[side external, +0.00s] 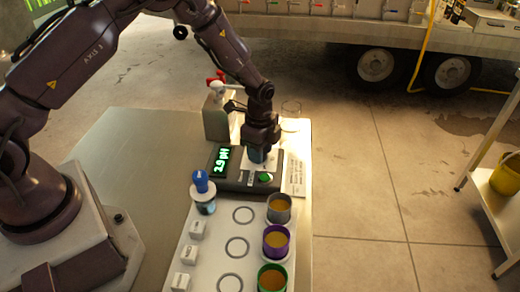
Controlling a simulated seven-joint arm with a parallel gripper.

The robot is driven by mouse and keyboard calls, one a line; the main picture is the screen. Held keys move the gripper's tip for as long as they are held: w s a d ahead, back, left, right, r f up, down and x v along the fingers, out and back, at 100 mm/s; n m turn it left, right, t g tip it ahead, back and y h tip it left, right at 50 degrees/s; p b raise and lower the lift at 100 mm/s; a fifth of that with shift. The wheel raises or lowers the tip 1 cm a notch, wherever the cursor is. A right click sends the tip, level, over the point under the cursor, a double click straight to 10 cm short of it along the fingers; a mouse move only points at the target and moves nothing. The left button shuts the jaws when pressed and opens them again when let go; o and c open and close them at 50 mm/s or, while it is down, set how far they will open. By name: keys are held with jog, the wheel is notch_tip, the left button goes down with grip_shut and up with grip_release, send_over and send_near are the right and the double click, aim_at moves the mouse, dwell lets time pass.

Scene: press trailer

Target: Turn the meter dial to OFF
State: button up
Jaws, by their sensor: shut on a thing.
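The meter (231,181) is a dark grey box on the table, with a lit green display (222,160) reading what looks like "2.9 pH". A green round button or light (265,177) sits on its front. My gripper (259,152) points down over the white top plate of the meter, at its right part. It is shut on a small bluish piece that looks like the meter dial (258,156). The gripper hides most of the dial, and I cannot read its markings or which setting it points to.
A blue-topped probe or bottle (202,188) stands just in front of the meter. Cups with grey (279,209), purple (276,241) and green (272,278) rims stand on a white tray (210,250). A grey holder (216,124) with red-and-white items stands behind. A printed card (294,173) lies at right.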

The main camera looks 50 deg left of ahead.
jog(key=n, duration=1.1)
jog(key=shift+n, duration=0.3)
jog(key=n, duration=1)
jog(key=shift+n, duration=0.4)
jog(key=o, duration=0.9)
jog(key=shift+r, duration=0.1)
